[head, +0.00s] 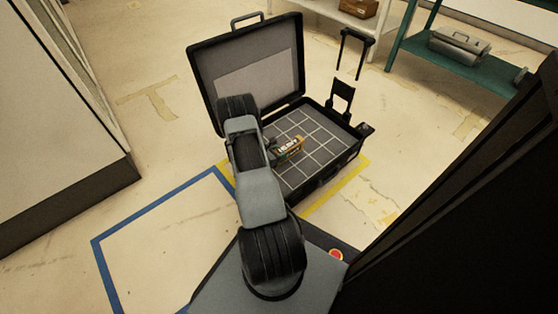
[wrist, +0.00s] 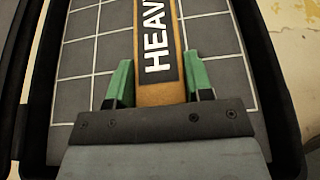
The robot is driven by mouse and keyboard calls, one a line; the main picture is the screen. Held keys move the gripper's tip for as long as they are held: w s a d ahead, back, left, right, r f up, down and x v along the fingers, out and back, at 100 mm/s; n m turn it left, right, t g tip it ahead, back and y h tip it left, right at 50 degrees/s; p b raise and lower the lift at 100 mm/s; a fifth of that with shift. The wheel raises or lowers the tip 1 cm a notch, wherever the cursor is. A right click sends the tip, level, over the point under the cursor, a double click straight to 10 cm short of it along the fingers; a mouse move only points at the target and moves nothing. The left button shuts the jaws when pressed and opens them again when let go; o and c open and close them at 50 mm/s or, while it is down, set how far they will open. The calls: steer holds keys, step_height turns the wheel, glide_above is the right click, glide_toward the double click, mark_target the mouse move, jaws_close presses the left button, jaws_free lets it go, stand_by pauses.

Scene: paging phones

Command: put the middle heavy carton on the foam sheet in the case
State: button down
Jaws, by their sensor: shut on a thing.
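The carton (head: 290,149) is brown with a black label; in the wrist view the carton (wrist: 159,92) shows white letters reading "HEAV". My gripper (wrist: 159,80) is shut on it, with one green finger on each side. In the head view my arm hides most of the gripper and part of the carton. The grey foam sheet with white grid lines (head: 318,128) lies in the open black case (head: 322,187). The carton is over the foam sheet; I cannot tell whether it touches it. Its far end runs out of the wrist view.
The case lid (head: 203,75) stands open at the back left. A teal shelf (head: 480,72) with a grey metal box (head: 458,46) is at the upper right, beside a white shelf with a brown box (head: 358,7). Yellow and blue tape (head: 150,210) marks the floor.

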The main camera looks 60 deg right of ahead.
steer(key=shift+w+d+f+b, duration=0.15)
steer(key=shift+d+f+b, duration=0.3)
steer(key=shift+f, duration=0.2)
steer(key=shift+d+f+b, duration=0.1)
steer(key=shift+f+b, duration=0.5)
steer(key=shift+f, duration=0.85)
steer(key=shift+f, duration=0.15)
steer(key=c, duration=0.5)
jaws_free()
